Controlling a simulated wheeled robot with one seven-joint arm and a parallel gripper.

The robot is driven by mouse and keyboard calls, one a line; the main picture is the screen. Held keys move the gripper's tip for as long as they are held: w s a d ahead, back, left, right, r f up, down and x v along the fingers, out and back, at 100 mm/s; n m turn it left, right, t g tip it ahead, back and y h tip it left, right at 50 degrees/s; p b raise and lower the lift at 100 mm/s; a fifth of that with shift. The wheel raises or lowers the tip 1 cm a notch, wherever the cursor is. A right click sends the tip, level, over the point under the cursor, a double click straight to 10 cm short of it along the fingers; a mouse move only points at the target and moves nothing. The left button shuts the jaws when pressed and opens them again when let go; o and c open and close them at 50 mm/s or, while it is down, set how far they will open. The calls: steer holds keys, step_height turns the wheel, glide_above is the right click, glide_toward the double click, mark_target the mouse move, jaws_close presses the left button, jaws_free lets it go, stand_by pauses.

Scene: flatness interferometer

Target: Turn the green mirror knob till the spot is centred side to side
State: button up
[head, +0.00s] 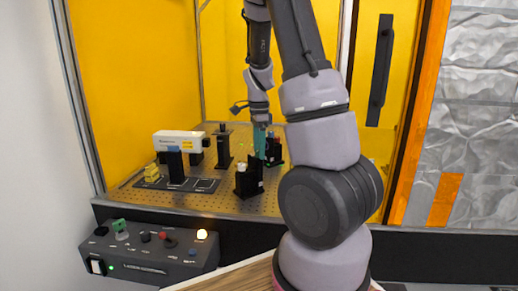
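My gripper (261,148) reaches down into the yellow-walled enclosure, its teal fingers low among the black optic mounts. Whether the fingers are open or shut is too small to tell. A black mount (248,180) stands just left of and below the fingertips, and another dark mount (274,150) is close on their right. I cannot make out a green mirror knob at the fingers; they may hide it. A green knob (121,229) shows on the grey control box at the front left, well away from my gripper. No light spot can be made out.
A black post mount (223,148) stands behind. My arm covers the right of the enclosure.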

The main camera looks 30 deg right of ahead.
step_height(320, 180, up, 11)
stand_by(0.5)
step_height(320, 180, up, 11)
stand_by(1.0)
steer(key=shift+f, duration=0.1)
stand_by(1.2)
steer(key=s+a+n+t+y, duration=0.1)
steer(key=s+a+n+t, duration=0.2)
steer(key=s+a+n, duration=0.3)
steer(key=s+a+n+t+y, duration=0.1)
steer(key=s+a+n+t, duration=0.3)
steer(key=s+n, duration=0.6)
steer(key=s+a, duration=0.2)
steer(key=shift+s+a, duration=0.2)
steer(key=shift+a, duration=0.2)
